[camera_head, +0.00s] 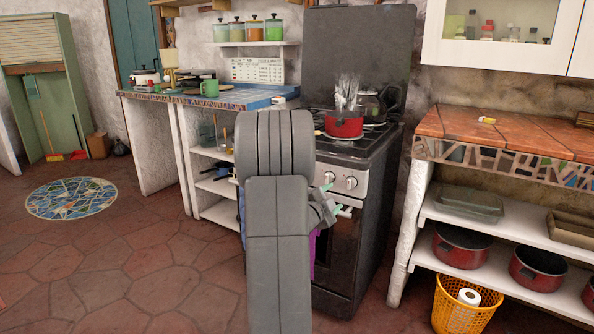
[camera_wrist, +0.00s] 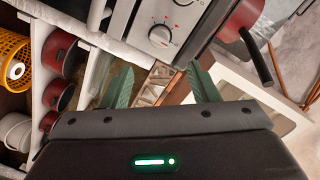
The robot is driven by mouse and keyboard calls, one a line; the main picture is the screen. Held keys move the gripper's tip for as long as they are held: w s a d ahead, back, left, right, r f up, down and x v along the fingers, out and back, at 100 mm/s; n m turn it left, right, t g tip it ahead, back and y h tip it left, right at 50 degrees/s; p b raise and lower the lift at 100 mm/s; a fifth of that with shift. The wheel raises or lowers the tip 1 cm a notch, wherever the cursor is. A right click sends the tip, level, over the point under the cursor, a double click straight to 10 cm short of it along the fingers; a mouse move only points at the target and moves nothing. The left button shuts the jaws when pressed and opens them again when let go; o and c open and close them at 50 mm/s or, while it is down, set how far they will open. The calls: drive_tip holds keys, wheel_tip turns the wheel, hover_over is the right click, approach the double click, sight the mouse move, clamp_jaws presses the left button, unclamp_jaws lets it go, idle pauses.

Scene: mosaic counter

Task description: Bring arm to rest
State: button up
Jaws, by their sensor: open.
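My gripper (camera_wrist: 161,84) is open, with its two green fingers spread apart and nothing between them. In the head view my grey arm stands upright in the middle, and the gripper (camera_head: 332,199) shows partly behind it, in front of the stove (camera_head: 352,240). The gripper is near the control knobs (camera_head: 345,183). Whether it touches the stove cannot be told. The wrist view is tilted and shows a stove knob (camera_wrist: 160,37) beyond the fingers.
A tiled counter (camera_head: 500,135) with shelves of red pots is at right, a yellow basket (camera_head: 458,305) below.

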sight(349, 185)
drive_tip(key=b+x, duration=0.1)
drive_tip(key=x, duration=1.1)
drive_tip(key=shift+b, duration=0.3)
drive_tip(key=shift+s, duration=0.1)
